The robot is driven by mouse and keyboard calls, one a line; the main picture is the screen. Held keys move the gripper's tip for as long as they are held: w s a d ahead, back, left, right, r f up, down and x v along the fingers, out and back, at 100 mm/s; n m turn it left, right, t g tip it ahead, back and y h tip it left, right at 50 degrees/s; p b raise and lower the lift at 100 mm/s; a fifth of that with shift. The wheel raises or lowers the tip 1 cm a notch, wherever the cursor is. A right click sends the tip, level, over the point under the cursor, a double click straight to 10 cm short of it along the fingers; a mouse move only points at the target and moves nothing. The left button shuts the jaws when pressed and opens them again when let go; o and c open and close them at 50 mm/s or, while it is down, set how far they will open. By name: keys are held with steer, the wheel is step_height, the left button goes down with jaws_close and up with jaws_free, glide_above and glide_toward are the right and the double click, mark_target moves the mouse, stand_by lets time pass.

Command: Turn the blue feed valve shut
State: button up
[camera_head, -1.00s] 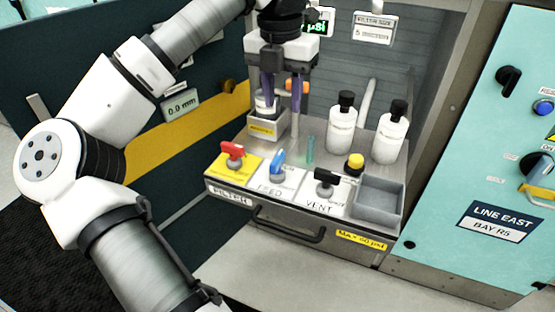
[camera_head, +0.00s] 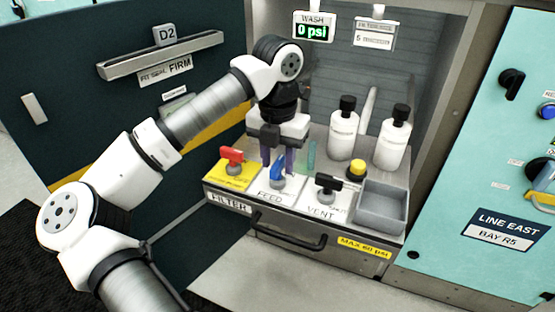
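The blue feed valve (camera_head: 277,173) stands on the white panel marked FEED, between the red-handled valve (camera_head: 232,155) and the black vent valve (camera_head: 328,183). My gripper (camera_head: 277,165) points down over the blue valve, with its two purple fingers apart, one on each side of the blue handle in the picture. Whether a finger touches the handle I cannot tell. The handle's upper part is partly covered by my gripper.
A yellow button (camera_head: 357,167) and a grey tray (camera_head: 380,205) are at the right. Two white bottles (camera_head: 342,133) with black caps stand behind. A greenish clear upright piece (camera_head: 312,155) is close to my gripper's right. The display (camera_head: 314,29) reads WASH 0 psi.

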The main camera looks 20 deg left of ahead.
jaws_close()
stand_by(0.3)
steer(key=m, duration=0.4)
steer(key=shift+m+b, duration=0.3)
steer(key=m, duration=0.4)
steer(key=shift+m, duration=0.3)
steer(key=m, duration=0.4)
steer(key=shift+m, duration=2.4)
